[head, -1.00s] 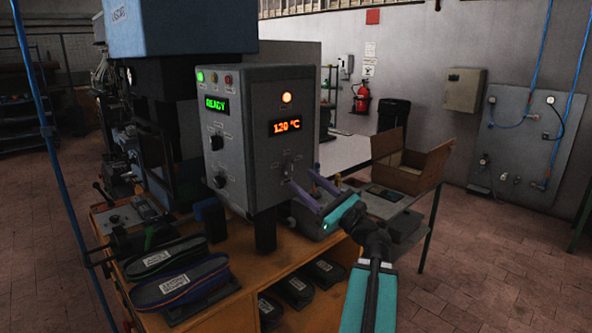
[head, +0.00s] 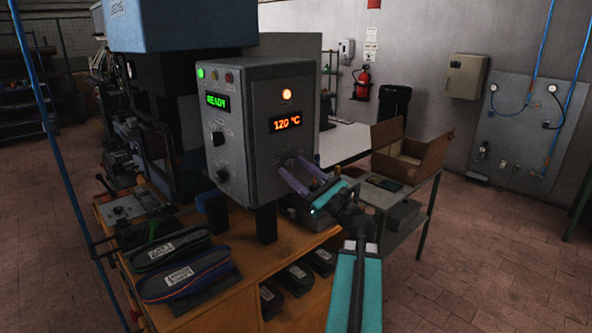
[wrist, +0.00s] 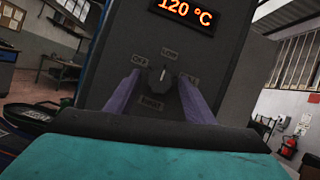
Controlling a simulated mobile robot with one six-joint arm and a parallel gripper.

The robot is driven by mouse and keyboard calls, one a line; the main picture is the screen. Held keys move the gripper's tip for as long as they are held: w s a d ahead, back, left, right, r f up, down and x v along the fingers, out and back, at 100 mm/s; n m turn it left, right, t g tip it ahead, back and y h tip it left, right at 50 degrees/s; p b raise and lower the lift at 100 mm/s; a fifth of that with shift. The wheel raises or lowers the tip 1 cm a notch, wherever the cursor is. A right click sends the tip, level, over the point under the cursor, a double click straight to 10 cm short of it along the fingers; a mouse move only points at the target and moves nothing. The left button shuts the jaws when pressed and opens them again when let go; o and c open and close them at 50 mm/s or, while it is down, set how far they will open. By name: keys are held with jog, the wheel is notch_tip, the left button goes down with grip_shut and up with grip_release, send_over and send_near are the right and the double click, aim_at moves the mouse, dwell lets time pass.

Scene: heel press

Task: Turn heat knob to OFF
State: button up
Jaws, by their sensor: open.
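The heat knob (wrist: 155,78) is a dark knob on the grey control box (head: 256,178), below the orange 120 °C display (head: 286,121). In the wrist view, labels ring it: one at the left reads like OFF (wrist: 140,61), LOW (wrist: 169,53) is above, and others are at the right and below. A pale mark on the knob points roughly upward, towards LOW. My gripper (head: 290,165) is open, its purple fingers on either side of the knob (wrist: 160,76). I cannot tell whether they touch it. In the head view the fingers mostly hide the knob.
Another dark knob (head: 218,138) and a round button (head: 222,175) are on the box's left face, under a green READY display (head: 217,101). Dark shoe-like pieces (head: 185,275) lie on the wooden bench. An open cardboard box (head: 410,157) stands on the right.

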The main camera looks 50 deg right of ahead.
jog(key=c, duration=1.1)
jog(key=shift+o, duration=0.2)
jog(key=shift+d+f+n+y+b, duration=0.1)
jog(key=shift+n+y+b, duration=0.3)
jog(key=shift+n+b, duration=0.65)
jog(key=shift+n, duration=0.05)
jog(key=n+y+b, duration=0.1)
jog(key=n+b, duration=0.1)
jog(key=n+g+y+b, duration=0.1)
jog(key=n+b, duration=0.1)
jog(key=shift+d+n+y, duration=0.15)
jog(key=shift+n+y, duration=0.15)
jog(key=shift+n, duration=0.1)
jog(key=n+g+y+b, duration=0.1)
jog(key=n+b, duration=0.1)
jog(key=n, duration=0.1)
jog(key=shift+r+n+g+y+b, duration=0.2)
jog(key=shift+n+g+b, duration=0.25)
jog(key=shift+n, duration=0.6)
jog(key=shift+r+n+g+y+b, duration=0.1)
jog(key=shift+n+g+y+b, duration=0.25)
jog(key=shift+n, duration=0.7)
